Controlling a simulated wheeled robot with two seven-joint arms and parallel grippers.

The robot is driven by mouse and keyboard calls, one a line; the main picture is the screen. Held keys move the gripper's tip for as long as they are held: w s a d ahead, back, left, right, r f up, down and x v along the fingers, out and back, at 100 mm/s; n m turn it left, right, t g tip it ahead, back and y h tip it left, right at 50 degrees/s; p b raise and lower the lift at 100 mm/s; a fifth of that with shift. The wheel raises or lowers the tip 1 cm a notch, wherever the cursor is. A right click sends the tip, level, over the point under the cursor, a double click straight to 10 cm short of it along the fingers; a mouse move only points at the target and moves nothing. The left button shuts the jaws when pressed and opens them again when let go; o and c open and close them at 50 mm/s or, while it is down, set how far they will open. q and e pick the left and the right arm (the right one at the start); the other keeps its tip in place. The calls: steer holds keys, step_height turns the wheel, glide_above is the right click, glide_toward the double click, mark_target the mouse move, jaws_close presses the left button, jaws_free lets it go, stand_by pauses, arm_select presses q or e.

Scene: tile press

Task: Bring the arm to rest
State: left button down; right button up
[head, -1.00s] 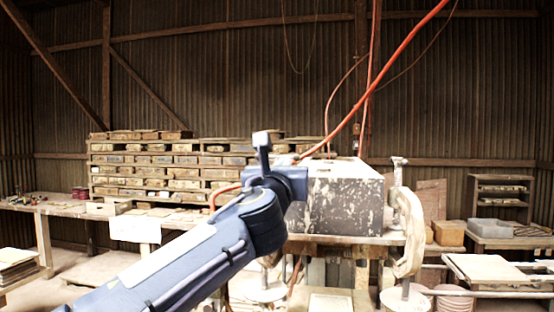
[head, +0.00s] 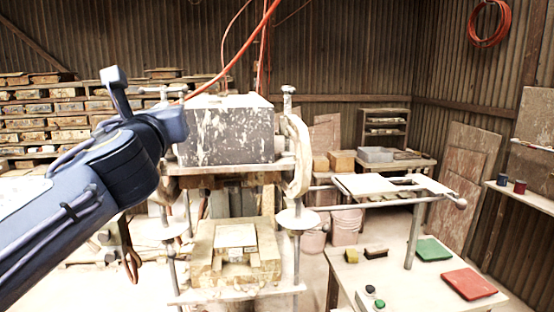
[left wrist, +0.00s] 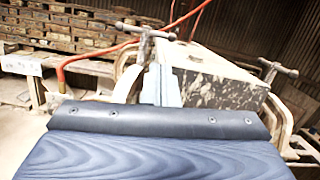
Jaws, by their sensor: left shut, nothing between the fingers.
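My left arm comes in from the left in the head view, raised in front of the press. Its left gripper (head: 114,76) points up at the arm's end, shut and empty. In the left wrist view the shut fingers (left wrist: 161,82) stand just beyond the dark wrist edge, with the press behind. The tile press (head: 228,135) has a speckled grey block on top and clamp-like side frames. The gripper overlaps shelving in the head view and appears apart from the press. My right gripper is not in view.
A table (head: 345,272) at the right holds a green tile (head: 432,249), a red tile (head: 469,284) and push buttons (head: 370,291). A raised rack (head: 388,186) stands over it. Stacked wooden moulds (head: 40,108) line the back left. An orange hose (head: 240,52) hangs above the press.

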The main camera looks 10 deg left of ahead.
arm_select(q)
steer(key=s+a+f+n+g+h+b, duration=0.1)
steer(key=s+f+n+g, duration=0.25)
steer(key=f+n, duration=0.45)
steer(key=s+a+f+n+g+h, duration=0.1)
steer(key=s+a+f+n+g, duration=0.3)
steer(key=f, duration=0.8)
steer(key=s+d+f+n+g+h+b, duration=0.1)
steer(key=s+f+n+g, duration=0.1)
steer(key=s+f+n, duration=0.65)
steer(key=s+d+f+n+g+h, duration=0.2)
steer(key=s+f+n, duration=0.4)
steer(key=f, duration=0.3)
steer(key=s+d+f+n+g+h, duration=0.2)
steer(key=s+d+f+n+h, duration=0.2)
steer(key=d+f+n, duration=0.3)
step_height(320, 180, down, 2)
steer(key=shift+s+d+f, duration=0.2)
steer(key=shift+s, duration=0.7)
steer(key=shift+d+g, duration=0.1)
steer(key=shift+g, duration=0.15)
